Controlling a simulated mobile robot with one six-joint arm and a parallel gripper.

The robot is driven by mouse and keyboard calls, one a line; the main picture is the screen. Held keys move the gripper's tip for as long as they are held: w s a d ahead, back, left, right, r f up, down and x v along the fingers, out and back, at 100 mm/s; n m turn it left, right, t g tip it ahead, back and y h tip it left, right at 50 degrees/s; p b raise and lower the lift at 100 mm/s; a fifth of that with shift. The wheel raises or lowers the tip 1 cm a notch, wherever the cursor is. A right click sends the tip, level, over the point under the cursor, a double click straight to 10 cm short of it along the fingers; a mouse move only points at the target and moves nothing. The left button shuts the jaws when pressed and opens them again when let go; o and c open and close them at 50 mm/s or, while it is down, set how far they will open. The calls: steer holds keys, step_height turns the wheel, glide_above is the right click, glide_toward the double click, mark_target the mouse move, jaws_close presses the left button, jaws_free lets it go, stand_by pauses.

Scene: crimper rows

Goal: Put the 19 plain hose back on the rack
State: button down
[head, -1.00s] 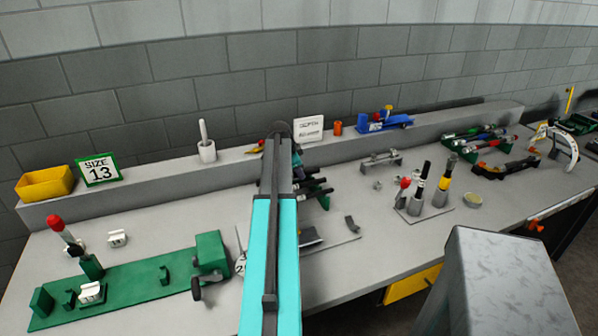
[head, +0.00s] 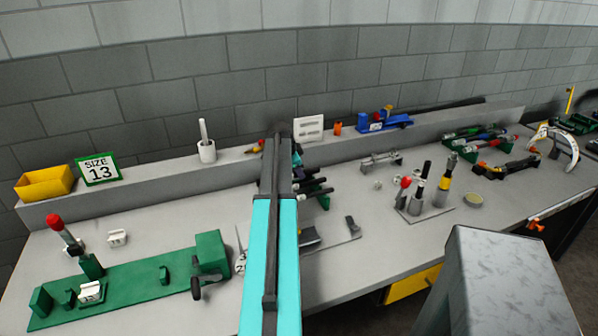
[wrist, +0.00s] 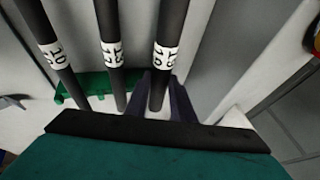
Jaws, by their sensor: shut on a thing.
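In the wrist view, three dark hoses with white number labels stand side by side. My gripper (wrist: 168,104) has its two dark fingers on either side of the right-hand hose (wrist: 169,28) and is shut on it. That hose's label is turned and hard to read; it may be the 19. The green rack (wrist: 72,94) shows behind the middle hose (wrist: 108,22) and the left hose (wrist: 36,18). Whether the held hose touches the rack cannot be told. In the head view my arm hides the gripper; dark hose ends (head: 318,188) show just right of it.
A green fixture (head: 135,291) lies at the left of the bench, with a yellow bin (head: 44,183) and a size 13 sign (head: 98,170) on the ledge. A grey stand with upright tools (head: 425,214) is to the right.

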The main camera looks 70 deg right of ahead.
stand_by(0.4)
steer(key=c, duration=1.4)
jaws_free()
steer(key=shift+f, duration=0.1)
steer(key=shift+c, duration=0.2)
steer(key=b+v, duration=0.2)
steer(key=v, duration=1.1)
steer(key=shift+a+r+b, duration=0.2)
steer(key=shift+r+b, duration=0.15)
steer(key=shift+w, duration=0.1)
